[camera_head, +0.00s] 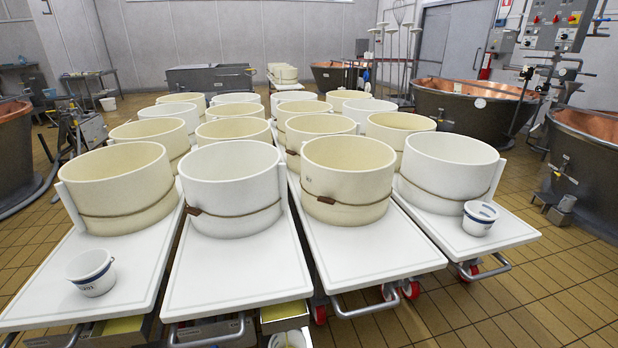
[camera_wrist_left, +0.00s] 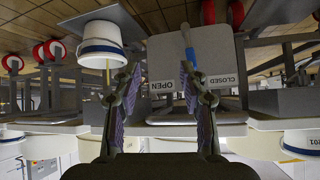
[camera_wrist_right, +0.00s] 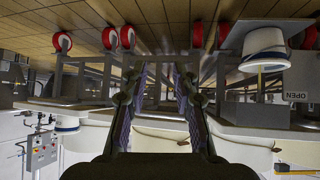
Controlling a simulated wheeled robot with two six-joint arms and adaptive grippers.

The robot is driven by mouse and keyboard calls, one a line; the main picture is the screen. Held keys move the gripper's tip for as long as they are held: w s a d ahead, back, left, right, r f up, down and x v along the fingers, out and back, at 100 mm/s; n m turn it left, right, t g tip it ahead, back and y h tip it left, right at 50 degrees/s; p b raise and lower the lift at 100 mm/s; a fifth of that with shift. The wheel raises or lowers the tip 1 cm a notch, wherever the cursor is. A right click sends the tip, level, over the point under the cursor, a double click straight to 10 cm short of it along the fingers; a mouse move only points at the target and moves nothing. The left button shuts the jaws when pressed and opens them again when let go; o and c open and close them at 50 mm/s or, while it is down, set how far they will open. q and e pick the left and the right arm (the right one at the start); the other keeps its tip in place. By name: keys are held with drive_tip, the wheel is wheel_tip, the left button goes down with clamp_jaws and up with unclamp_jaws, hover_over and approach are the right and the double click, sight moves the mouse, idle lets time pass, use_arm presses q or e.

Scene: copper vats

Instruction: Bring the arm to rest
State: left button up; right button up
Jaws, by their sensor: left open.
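Neither arm shows in the head view. In the left wrist view, my left gripper (camera_wrist_left: 158,78) has its two fingers apart with nothing held between them. A white panel (camera_wrist_left: 212,52) marked OPEN and CLOSED lies beyond the fingers, with a blue item (camera_wrist_left: 188,42) in front of it. A white bucket with a blue band (camera_wrist_left: 101,38) is beyond the left finger. In the right wrist view, my right gripper (camera_wrist_right: 160,72) has its fingers apart and is empty. The wrist views look upside down.
White-topped trolleys (camera_head: 240,265) carry several round cheese moulds (camera_head: 232,185). Small white buckets stand on the left trolley (camera_head: 91,272) and right trolley (camera_head: 480,218). Copper vats (camera_head: 470,105) stand at the right. Tiled floor (camera_head: 560,275) is clear at the front right.

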use_arm(q)
drive_tip(key=s+a+f+g+p, duration=0.1)
drive_tip(key=s+g+p, duration=0.3)
drive_tip(key=s, duration=1)
drive_tip(key=s+a+f+g+p, duration=0.1)
drive_tip(key=s+g+p, duration=0.3)
drive_tip(key=s+p, duration=0.4)
drive_tip(key=s, duration=0.6)
drive_tip(key=shift+s+a+f+g+y+p, duration=0.15)
drive_tip(key=shift+a+g+y+p, duration=0.15)
drive_tip(key=shift+a, duration=0.1)
use_arm(e)
drive_tip(key=s+d+f+g, duration=0.1)
drive_tip(key=s+g, duration=0.3)
drive_tip(key=s, duration=1)
drive_tip(key=s+d+f+g, duration=0.1)
drive_tip(key=s+g, duration=0.3)
drive_tip(key=s, duration=1)
drive_tip(key=shift+s+d+f+g+h, duration=0.15)
drive_tip(key=shift+d+g+h, duration=0.15)
drive_tip(key=shift+d, duration=0.1)
